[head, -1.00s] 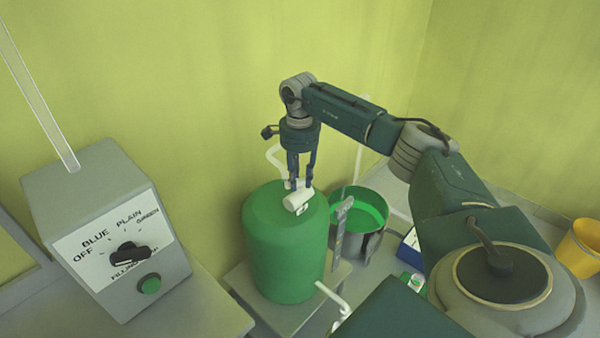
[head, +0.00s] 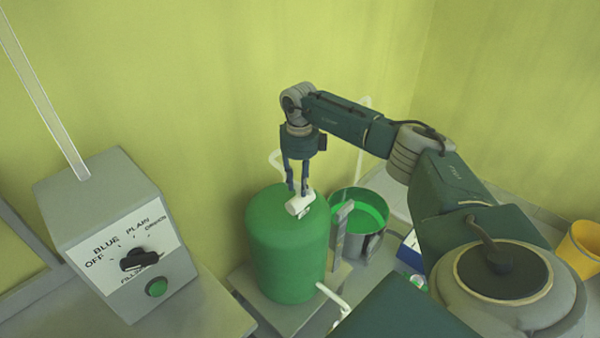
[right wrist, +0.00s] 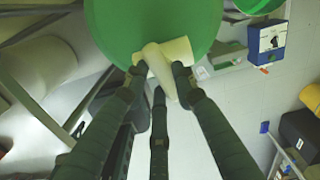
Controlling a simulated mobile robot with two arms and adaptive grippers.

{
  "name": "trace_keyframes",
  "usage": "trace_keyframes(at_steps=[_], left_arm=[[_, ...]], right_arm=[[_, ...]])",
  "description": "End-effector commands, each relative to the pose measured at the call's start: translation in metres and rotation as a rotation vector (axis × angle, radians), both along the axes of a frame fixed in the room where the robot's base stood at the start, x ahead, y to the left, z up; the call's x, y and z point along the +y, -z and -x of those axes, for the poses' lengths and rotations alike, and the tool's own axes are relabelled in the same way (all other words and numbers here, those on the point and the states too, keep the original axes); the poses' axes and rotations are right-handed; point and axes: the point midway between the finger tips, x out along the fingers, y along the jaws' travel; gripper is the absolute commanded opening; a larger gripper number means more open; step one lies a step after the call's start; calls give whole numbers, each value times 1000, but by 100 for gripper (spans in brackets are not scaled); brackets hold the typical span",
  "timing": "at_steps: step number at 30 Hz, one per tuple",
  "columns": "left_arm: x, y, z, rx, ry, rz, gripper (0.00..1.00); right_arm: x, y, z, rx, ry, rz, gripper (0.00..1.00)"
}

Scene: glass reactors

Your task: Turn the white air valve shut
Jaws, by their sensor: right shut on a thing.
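The white air valve (head: 299,206) sits on top of the green tank (head: 287,250). It is a short white cylinder with a smaller part joined to it. My right gripper (head: 297,190) points down onto it from above, and its fingers are closed around the valve's upper part. In the right wrist view the fingers (right wrist: 160,80) touch the white valve (right wrist: 167,56) from several sides, against the green tank top (right wrist: 120,22). The fingers partly cover the valve's handle. My left gripper is not in view.
A grey control box (head: 115,230) with a black knob and green button stands at the left. A bucket of green liquid (head: 362,212) stands right of the tank. A white pipe (head: 333,297) comes off the tank's lower side. A yellow bucket (head: 582,250) is at the far right.

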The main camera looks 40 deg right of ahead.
Motion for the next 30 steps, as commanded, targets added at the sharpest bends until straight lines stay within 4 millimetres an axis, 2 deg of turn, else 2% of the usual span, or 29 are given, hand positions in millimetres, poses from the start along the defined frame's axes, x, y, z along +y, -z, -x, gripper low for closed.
trace_keyframes(at_steps=[12,28,29,30], left_arm=[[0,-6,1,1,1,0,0],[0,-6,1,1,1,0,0],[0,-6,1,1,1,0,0],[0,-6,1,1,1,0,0]], right_arm=[[0,0,-2,-2,171,0,0],[0,0,-2,-3,193,-1,0],[0,0,-2,-3,192,-1,32],[0,0,-2,-3,192,-1,40]])
